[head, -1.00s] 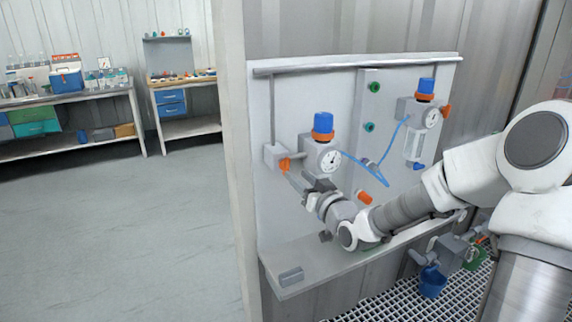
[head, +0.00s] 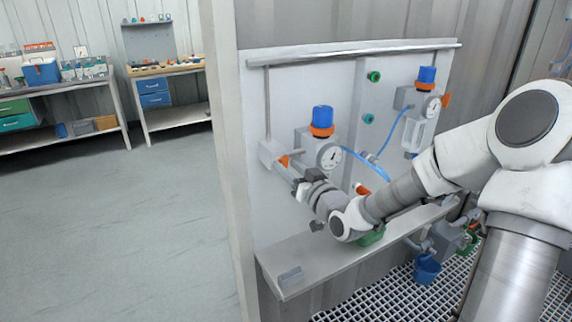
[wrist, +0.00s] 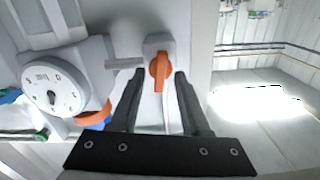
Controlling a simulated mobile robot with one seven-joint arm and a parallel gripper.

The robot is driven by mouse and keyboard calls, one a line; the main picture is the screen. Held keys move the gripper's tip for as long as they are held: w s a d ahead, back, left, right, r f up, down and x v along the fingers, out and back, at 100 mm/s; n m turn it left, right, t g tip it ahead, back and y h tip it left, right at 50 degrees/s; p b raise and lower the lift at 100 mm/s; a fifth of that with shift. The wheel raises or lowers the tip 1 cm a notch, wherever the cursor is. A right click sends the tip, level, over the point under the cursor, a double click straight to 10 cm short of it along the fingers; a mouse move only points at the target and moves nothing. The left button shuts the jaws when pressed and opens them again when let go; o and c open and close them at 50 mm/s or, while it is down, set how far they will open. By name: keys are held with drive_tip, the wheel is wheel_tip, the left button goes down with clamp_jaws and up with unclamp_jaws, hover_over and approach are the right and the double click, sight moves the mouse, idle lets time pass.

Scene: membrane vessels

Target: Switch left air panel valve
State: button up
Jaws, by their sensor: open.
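The left air panel valve has an orange handle (head: 284,160) on a grey block at the panel's left edge. In the wrist view the orange handle (wrist: 159,71) points along the fingers and shows between their tips. My gripper (wrist: 158,76) is open, with one finger on each side of the handle and visible gaps on both sides. In the head view my gripper (head: 295,175) is at the valve, and its wrist partly hides the valve and pipe. The left regulator has a blue knob (head: 322,118) and a round gauge (head: 330,156) right of the valve.
The gauge (wrist: 52,90) and its housing are close beside the left finger in the wrist view. A second regulator (head: 427,78) with an orange valve is at the panel's right. A shelf (head: 320,262) runs below.

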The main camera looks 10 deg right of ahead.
drive_tip(key=shift+c, duration=0.2)
clamp_jaws()
drive_tip(key=shift+r+m, duration=0.1)
drive_tip(key=shift+m, duration=0.3)
drive_tip(key=shift+m+p, duration=0.9)
drive_tip(key=shift+m, duration=0.1)
drive_tip(key=m+p, duration=0.2)
drive_tip(key=m, duration=0.2)
drive_tip(key=shift+d, duration=0.15)
drive_tip(key=shift+w+f+m+p, duration=0.15)
drive_tip(key=shift+m+p, duration=0.85)
drive_tip(key=shift+m, duration=1.3)
drive_tip(key=shift+s+f+m+p, duration=0.1)
drive_tip(key=shift+m+p, duration=0.9)
drive_tip(key=shift+m, duration=1.3)
